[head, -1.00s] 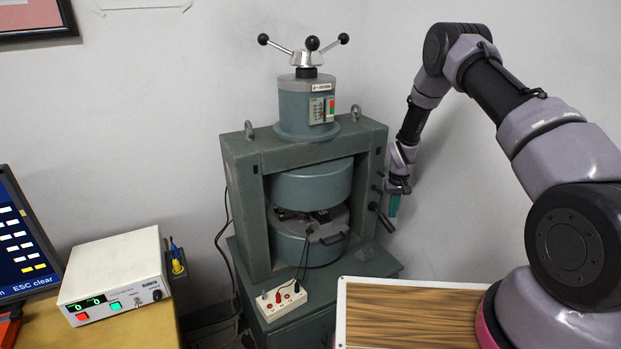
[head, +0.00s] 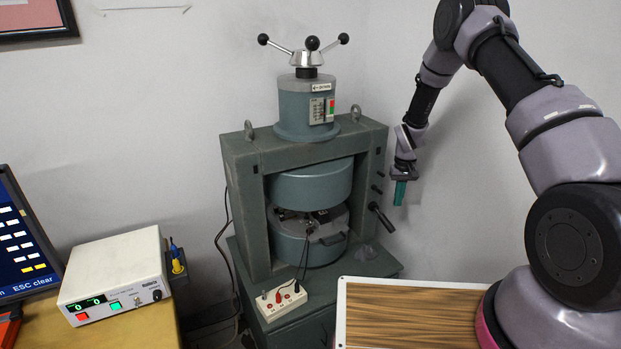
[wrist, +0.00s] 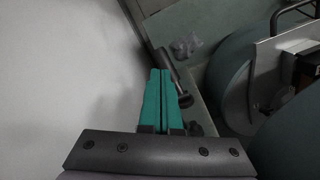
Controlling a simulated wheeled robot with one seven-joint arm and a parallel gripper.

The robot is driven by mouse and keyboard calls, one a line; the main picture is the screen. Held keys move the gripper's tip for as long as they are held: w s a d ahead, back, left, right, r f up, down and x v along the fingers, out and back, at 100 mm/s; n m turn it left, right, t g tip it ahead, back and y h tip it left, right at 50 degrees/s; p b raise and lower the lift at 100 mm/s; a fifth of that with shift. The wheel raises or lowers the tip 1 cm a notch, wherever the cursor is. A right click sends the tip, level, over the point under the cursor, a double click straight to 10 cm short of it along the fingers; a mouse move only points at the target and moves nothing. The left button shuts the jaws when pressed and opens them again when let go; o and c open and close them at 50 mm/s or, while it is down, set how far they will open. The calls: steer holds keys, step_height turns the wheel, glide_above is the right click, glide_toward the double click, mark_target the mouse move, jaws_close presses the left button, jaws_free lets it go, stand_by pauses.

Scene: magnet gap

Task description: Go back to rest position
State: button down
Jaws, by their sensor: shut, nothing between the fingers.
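My gripper (head: 400,192) hangs pointing down to the right of the grey-green magnet frame (head: 246,225), apart from it in the head view. Its teal fingers are shut together with nothing between them. In the wrist view the shut fingers (wrist: 159,98) show in the middle, with a black lever handle (wrist: 172,75) of the magnet just beyond them. The same lever (head: 380,216) shows on the frame's right side in the head view, a little left of and below the fingertips.
The magnet stands on a green cabinet (head: 385,263). A wood-topped tray (head: 415,315) with a white rim lies in front of my arm. A power supply (head: 115,275) and a screen (head: 22,245) are at left. Bare wall is behind my gripper.

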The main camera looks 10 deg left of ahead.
steer(key=s+d+r+m+t+y, duration=0.15)
steer(key=s+r, duration=0.25)
steer(key=r, duration=1.2)
steer(key=s+d+r+m+t+h, duration=0.1)
steer(key=s+r+t, duration=0.15)
steer(key=r, duration=1.35)
steer(key=s+d+r+m, duration=0.1)
steer(key=s+d+r, duration=0.1)
steer(key=s+r, duration=1)
steer(key=s+r+m+t+y, duration=0.1)
steer(key=s+r+t, duration=0.2)
steer(key=s, duration=1.4)
steer(key=shift+r, duration=0.65)
steer(key=shift+d+m+y, duration=0.1)
steer(key=shift+m+y, duration=0.15)
